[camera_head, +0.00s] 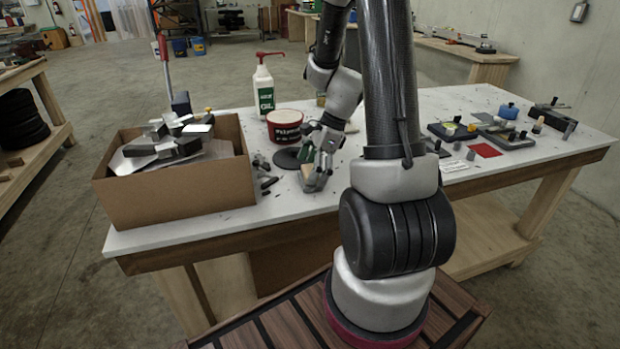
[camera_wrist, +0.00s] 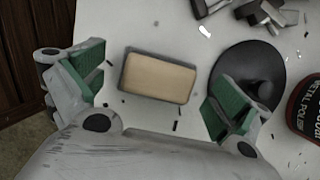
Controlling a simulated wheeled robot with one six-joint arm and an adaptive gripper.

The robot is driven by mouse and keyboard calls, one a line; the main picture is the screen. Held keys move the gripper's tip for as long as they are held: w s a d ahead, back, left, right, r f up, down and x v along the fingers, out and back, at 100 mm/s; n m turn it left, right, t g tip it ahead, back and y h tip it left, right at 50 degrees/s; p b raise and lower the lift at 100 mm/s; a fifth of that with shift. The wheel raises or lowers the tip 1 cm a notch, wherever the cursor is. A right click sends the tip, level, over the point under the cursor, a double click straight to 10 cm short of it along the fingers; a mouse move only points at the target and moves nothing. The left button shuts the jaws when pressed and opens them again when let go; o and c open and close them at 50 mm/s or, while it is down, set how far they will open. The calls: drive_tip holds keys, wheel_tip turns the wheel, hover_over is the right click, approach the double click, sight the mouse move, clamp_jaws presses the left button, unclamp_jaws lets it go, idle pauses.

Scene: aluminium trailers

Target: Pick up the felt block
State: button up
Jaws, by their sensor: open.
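The felt block, a tan-topped rectangle with a grey edge (camera_wrist: 158,78), lies on the white tabletop in the wrist view. It sits between the two green-padded fingers of my gripper (camera_wrist: 160,95), with clear gaps on both sides. The gripper is open and empty, and neither finger touches the block. In the head view my gripper (camera_head: 318,165) is low over the front part of the table, right of the cardboard box. There the gripper hides most of the block.
A black disc with a knob (camera_wrist: 247,75) lies close beside the right finger. The red metal polish tub (camera_head: 284,127) and an oil bottle (camera_head: 264,92) stand behind. A cardboard box of metal parts (camera_head: 175,185) is left. Small debris dots the table (camera_head: 400,112).

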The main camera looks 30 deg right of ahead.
sight(310, 170)
drive_tip(key=shift+a+f, duration=0.15)
drive_tip(key=shift+f, duration=0.25)
drive_tip(key=shift+c, duration=0.4)
drive_tip(key=c, duration=0.9)
wheel_tip(310, 170, up, 10)
drive_tip(key=shift+r, duration=0.1)
